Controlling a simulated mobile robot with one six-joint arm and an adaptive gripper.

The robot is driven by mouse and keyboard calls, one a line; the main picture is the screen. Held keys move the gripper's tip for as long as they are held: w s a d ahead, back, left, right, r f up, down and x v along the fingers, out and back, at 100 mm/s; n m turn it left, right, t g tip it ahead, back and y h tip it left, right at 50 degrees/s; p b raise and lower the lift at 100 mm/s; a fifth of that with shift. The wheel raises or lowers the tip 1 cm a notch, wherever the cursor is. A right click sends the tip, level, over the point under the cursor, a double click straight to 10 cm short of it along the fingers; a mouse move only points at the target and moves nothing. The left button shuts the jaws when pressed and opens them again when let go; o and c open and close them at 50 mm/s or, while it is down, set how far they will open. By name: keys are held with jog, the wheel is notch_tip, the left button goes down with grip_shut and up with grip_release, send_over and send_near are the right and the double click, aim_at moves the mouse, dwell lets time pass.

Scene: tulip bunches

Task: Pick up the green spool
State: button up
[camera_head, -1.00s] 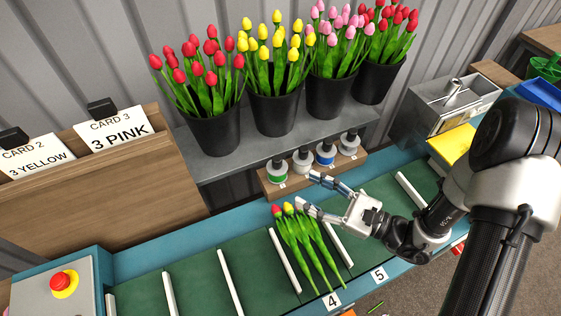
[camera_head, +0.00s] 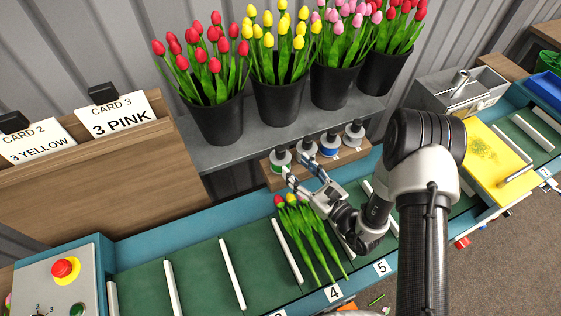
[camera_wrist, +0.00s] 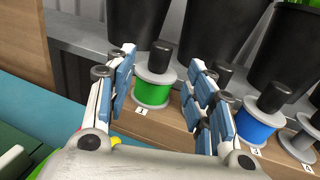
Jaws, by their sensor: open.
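The green spool (camera_wrist: 153,90) stands upright at the label 1 place of a wooden rack, with a black knob on top and pale flanges. In the head view the green spool (camera_head: 279,160) is at the rack's left end. My gripper (camera_head: 297,173) is open and empty, in front of the rack. In the wrist view my gripper (camera_wrist: 165,95) has its two fingers on either side of the green spool in the picture, with the spool beyond the tips. I cannot tell whether either finger touches it.
A grey-white spool, a blue spool (camera_wrist: 259,121) and another grey spool (camera_head: 353,135) stand to the right on the rack (camera_head: 335,160). Black flower buckets (camera_head: 277,102) stand on the shelf behind. Tulips (camera_head: 312,240) lie on the green belt below my gripper.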

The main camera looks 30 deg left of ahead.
aim_at(284, 153)
jog(key=shift+r+b+x, duration=0.2)
jog(key=shift+b+x, duration=0.25)
jog(key=shift+x, duration=1.35)
jog(key=shift+r+b+x, duration=0.2)
jog(key=shift+b+x, duration=0.2)
jog(key=shift+x, duration=1.4)
jog(key=shift+d, duration=0.1)
jog(key=shift+c, duration=0.3)
grip_shut()
